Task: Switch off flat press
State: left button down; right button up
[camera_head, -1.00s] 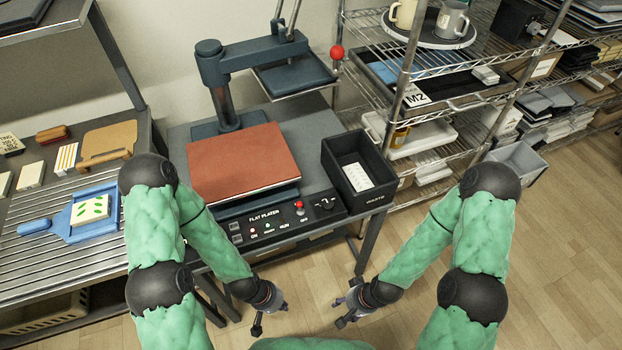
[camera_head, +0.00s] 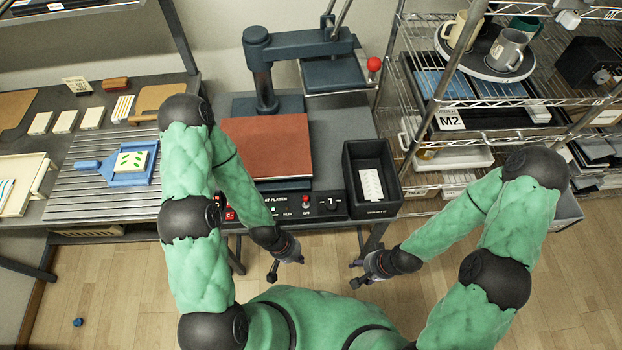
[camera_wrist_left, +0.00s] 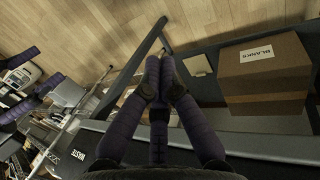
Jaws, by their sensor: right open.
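The flat press (camera_head: 268,150) stands on the grey bench with a red-brown pad over its lower platen. Its dark upper plate (camera_head: 333,73) is swung aside to the right, and a red ball handle (camera_head: 374,64) sticks out there. The front control panel (camera_head: 330,211) carries a red-topped switch (camera_head: 305,202) and a dark knob (camera_head: 329,203). My left forearm hides the panel's left-middle part. My left gripper (camera_head: 286,266) hangs empty in front of the bench below the panel; its finger gap is unclear. My right gripper (camera_head: 358,272) is open and empty, right of it.
A black waste bin (camera_head: 370,178) stands right of the press. A wire rack (camera_head: 470,115) with mugs is at the right. A slatted table (camera_head: 95,175) with a blue tray (camera_head: 130,165) is at the left. The left wrist view shows a cardboard box (camera_wrist_left: 262,72) labelled BLANKS.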

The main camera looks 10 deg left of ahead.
pick_arm(q)
notch_tip(320, 180, up, 8)
jog(key=w+p, duration=0.2)
jog(key=p, duration=0.4)
jog(key=m+t+p, duration=0.3)
jog(key=m+p, duration=0.3)
jog(key=m, duration=0.2)
send_near(306, 200)
jog(key=w+r, duration=0.1)
jog(key=w, duration=0.2)
jog(key=shift+a+h, duration=0.3)
jog(key=b+x, duration=0.4)
jog(key=x, duration=0.4)
jog(key=shift+w+d+f+b, duration=0.1)
jog(key=shift+f+b, duration=0.2)
jog(key=shift+b, duration=0.05)
jog(key=shift+w+d+f, duration=0.2)
jog(key=shift+d+f, duration=0.05)
jog(key=shift+f, duration=0.25)
